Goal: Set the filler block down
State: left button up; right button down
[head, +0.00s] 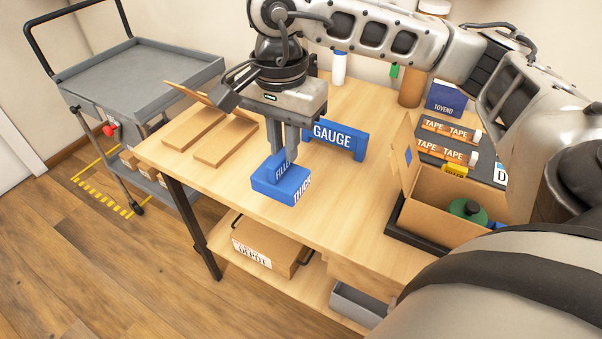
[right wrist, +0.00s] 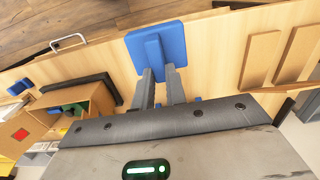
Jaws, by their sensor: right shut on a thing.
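My right gripper (head: 283,152) points down over the wooden table and is shut on the blue filler block (head: 267,186). The block has a narrow upper part between the fingers and a wider lower part with white lettering. In the right wrist view the fingers (right wrist: 160,92) hold the narrow ridge of the filler block (right wrist: 172,32). The block sits at or just above the tabletop near the front edge; I cannot tell whether it touches. The blue bridge-shaped gauge (head: 345,143) stands just behind and right of it, apart from it. My left gripper is out of view.
Cardboard pieces (head: 226,143) lie on the table to the left. An open cardboard box (head: 428,224) with a green item stands at right, before orange tape boxes (head: 446,150). A grey cart (head: 150,75) stands beyond the left edge. Bare tabletop (head: 335,210) lies right of the block.

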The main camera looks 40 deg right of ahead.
jog(key=s+d+r+m+b, duration=0.2)
jog(key=s+d+m+b, duration=0.15)
jog(key=m, duration=1.05)
jog(key=w+d+f, duration=0.1)
jog(key=w+f, duration=0.3)
jog(key=w+d+f+p, duration=0.1)
jog(key=w+f, duration=0.3)
jog(key=w, duration=0.1)
jog(key=w+d+f, duration=0.1)
jog(key=w+f, duration=0.4)
jog(key=shift+d, duration=0.4)
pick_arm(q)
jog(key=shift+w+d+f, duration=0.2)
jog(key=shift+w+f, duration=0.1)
